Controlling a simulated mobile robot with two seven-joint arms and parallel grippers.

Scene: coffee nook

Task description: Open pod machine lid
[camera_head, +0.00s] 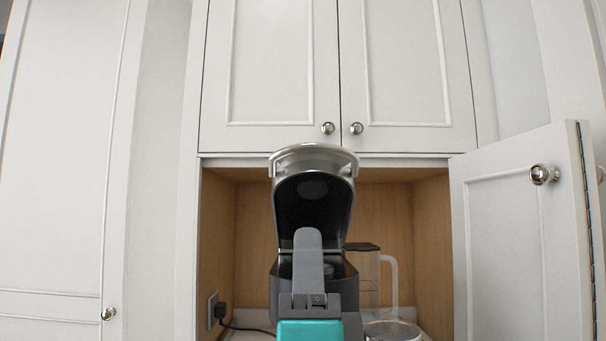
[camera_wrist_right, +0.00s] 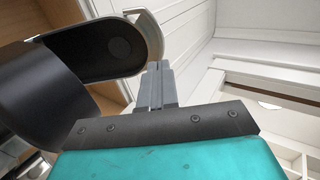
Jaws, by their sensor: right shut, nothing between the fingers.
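The pod machine (camera_head: 346,286) stands in the open cabinet nook, dark with a silver-rimmed lid (camera_head: 290,205). The lid is swung up, with its black underside facing me and its silver handle rim at the top. In the right wrist view the black lid (camera_wrist_right: 90,52) is at upper left, with the curved silver handle (camera_wrist_right: 150,32) at its end. My right gripper (camera_head: 308,236) is shut and empty, in front of the machine and hiding part of its middle. In the right wrist view its fingertips (camera_wrist_right: 158,68) are close to the handle; contact cannot be told. My left gripper is out of view.
A clear glass-like container with a white handle (camera_head: 393,285) stands behind the machine at right. A round clear vessel (camera_head: 393,330) is at lower right. The open cabinet door (camera_head: 515,230) bounds the right side. Closed upper cabinets (camera_head: 270,65) hang above. A plug and cord (camera_head: 221,311) are at left.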

